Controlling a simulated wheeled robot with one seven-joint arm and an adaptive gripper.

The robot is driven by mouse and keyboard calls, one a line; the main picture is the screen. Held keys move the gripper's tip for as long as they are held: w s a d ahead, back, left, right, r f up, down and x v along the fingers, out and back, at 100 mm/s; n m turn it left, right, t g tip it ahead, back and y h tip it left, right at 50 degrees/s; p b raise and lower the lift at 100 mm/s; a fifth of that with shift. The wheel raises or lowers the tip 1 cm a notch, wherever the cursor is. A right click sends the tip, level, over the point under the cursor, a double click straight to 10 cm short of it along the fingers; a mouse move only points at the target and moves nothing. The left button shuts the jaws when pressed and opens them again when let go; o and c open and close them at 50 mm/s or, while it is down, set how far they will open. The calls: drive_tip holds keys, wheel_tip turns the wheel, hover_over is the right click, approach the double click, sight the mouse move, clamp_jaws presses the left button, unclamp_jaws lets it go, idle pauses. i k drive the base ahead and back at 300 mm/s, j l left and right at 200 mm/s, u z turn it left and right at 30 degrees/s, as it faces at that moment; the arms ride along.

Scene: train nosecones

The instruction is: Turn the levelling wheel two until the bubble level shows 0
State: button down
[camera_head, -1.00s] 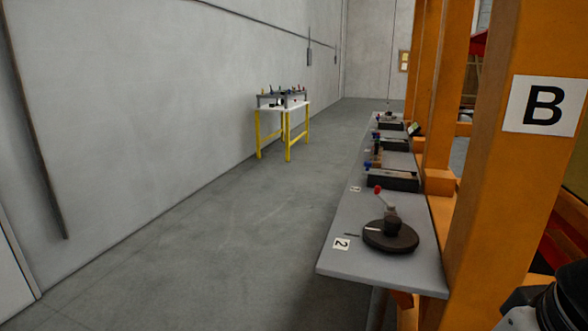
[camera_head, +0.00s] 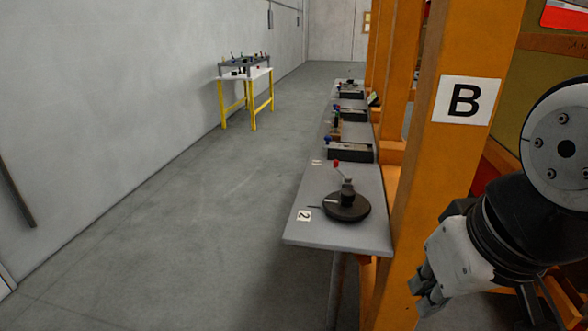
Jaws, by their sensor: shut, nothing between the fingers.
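Levelling wheel two is a dark round wheel (camera_head: 346,207) with a raised hub and a thin lever ending in a red knob (camera_head: 336,162). It sits near the close end of the grey bench, beside a white tag marked 2 (camera_head: 304,215). No bubble reading can be made out. My gripper (camera_head: 428,298) is at the lower right, to the right of the wheel and well apart from it, in front of the orange post. It is shut and holds nothing.
The grey bench (camera_head: 310,236) runs away along orange posts, with further dark devices (camera_head: 350,152) on it. An orange post marked B (camera_head: 440,180) stands between my arm and the bench. A yellow-legged table (camera_head: 222,103) stands by the left wall. The floor left of the bench is clear.

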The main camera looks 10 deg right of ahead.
sight(345, 204)
drive_tip(key=i+j+u, duration=0.25)
drive_tip(key=j, duration=0.15)
drive_tip(key=i+j+u, duration=0.25)
drive_tip(key=j, duration=0.15)
drive_tip(key=i+j+u, duration=0.15)
drive_tip(key=i+j, duration=0.25)
drive_tip(key=i+j+u, duration=0.15)
drive_tip(key=i+j, duration=0.15)
drive_tip(key=i, duration=0.35)
drive_tip(key=i+l+z, duration=0.1)
drive_tip(key=i+z, duration=0.25)
drive_tip(key=i, duration=0.2)
drive_tip(key=i+z, duration=0.4)
drive_tip(key=i+j+z, duration=0.35)
drive_tip(key=i, duration=0.3)
drive_tip(key=i+z, duration=0.9)
drive_tip(key=i+j+z, duration=0.25)
drive_tip(key=z, duration=0.15)
drive_tip(key=i+j, duration=0.05)
